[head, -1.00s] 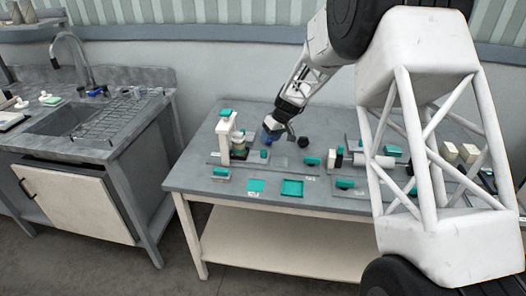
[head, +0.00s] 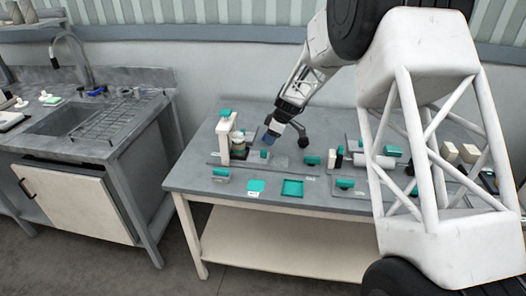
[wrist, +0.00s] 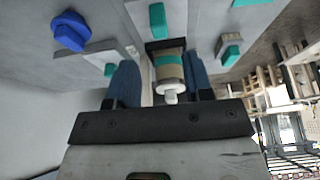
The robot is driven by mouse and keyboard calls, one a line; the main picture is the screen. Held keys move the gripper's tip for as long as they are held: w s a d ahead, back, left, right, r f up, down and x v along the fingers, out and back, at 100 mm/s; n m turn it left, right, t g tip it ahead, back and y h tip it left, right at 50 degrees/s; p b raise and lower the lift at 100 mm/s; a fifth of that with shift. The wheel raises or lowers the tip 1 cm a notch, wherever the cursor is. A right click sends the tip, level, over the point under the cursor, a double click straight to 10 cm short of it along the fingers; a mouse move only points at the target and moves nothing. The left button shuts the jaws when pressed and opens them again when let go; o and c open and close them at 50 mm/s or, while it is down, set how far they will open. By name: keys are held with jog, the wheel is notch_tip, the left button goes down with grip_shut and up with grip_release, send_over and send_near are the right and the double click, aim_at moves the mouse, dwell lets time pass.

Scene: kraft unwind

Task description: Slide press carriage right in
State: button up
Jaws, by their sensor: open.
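My gripper (head: 273,137) hangs low over the table, just right of a cream upright press frame (head: 224,138) with teal on top. Its two blue fingers are apart in the wrist view (wrist: 162,78). A cream cylinder with a teal band (wrist: 169,72) shows between the fingers there; I cannot tell whether they touch it. A small teal block (head: 264,154) sits on the grey rail plate (head: 290,168) below my gripper. Which part is the press carriage is not clear.
A teal square (head: 256,185) and a teal tray (head: 292,188) lie at the table's front. More teal-handled fixtures (head: 345,184) stand to the right, partly behind my arm. A blue knob (wrist: 70,31) shows in the wrist view. A sink counter stands left.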

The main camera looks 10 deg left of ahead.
aim_at(263, 150)
jog(key=shift+f, duration=0.1)
jog(key=shift+x, duration=3.8)
grip_shut()
